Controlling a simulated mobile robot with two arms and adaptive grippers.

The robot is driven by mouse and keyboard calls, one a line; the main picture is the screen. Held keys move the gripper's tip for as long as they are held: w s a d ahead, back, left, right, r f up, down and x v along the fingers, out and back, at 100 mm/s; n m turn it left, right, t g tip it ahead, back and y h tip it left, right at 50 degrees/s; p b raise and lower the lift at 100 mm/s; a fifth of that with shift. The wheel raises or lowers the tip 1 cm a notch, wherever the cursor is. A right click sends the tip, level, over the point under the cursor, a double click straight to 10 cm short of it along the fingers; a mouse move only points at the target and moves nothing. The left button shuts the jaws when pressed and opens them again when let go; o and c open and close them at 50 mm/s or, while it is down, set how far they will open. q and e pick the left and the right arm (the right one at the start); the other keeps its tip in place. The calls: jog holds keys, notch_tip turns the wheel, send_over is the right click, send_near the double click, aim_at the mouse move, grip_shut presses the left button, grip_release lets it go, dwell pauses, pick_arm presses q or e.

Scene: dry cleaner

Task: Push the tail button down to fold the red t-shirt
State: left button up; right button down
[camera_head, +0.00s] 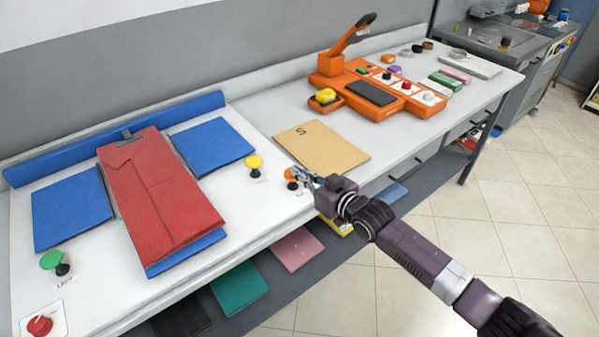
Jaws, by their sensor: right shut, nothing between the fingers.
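The red t-shirt (165,195) lies as a long narrow strip on the middle of the blue folding board (72,210), its sides folded inward. The blue side panels lie flat, and blue shows below the shirt's near end. An orange button (291,174) stands near the counter's front edge, right of the yellow button (254,162); its label is hard to read. My right gripper (298,172) is shut and empty at the orange button, partly covering it; I cannot tell whether they touch. My left gripper is out of view.
A green button (51,260) and a red button (40,325) stand at the left. A brown envelope (322,148) and an orange press machine (375,88) are to the right. Folded cloths, including a green one (239,288), lie on the shelf below.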

aim_at(300, 193)
notch_tip(300, 193, down, 5)
jog(key=b, duration=0.4)
jog(key=shift+f, duration=0.1)
jog(key=shift+s, duration=0.1)
dwell(0.8)
jog(key=shift+r+p, duration=0.4)
jog(key=shift+p, duration=0.15)
notch_tip(300, 193, up, 4)
jog(key=p, duration=0.3)
jog(key=shift+d+r, duration=0.1)
jog(key=b+v, duration=0.2)
jog(key=v, duration=0.8)
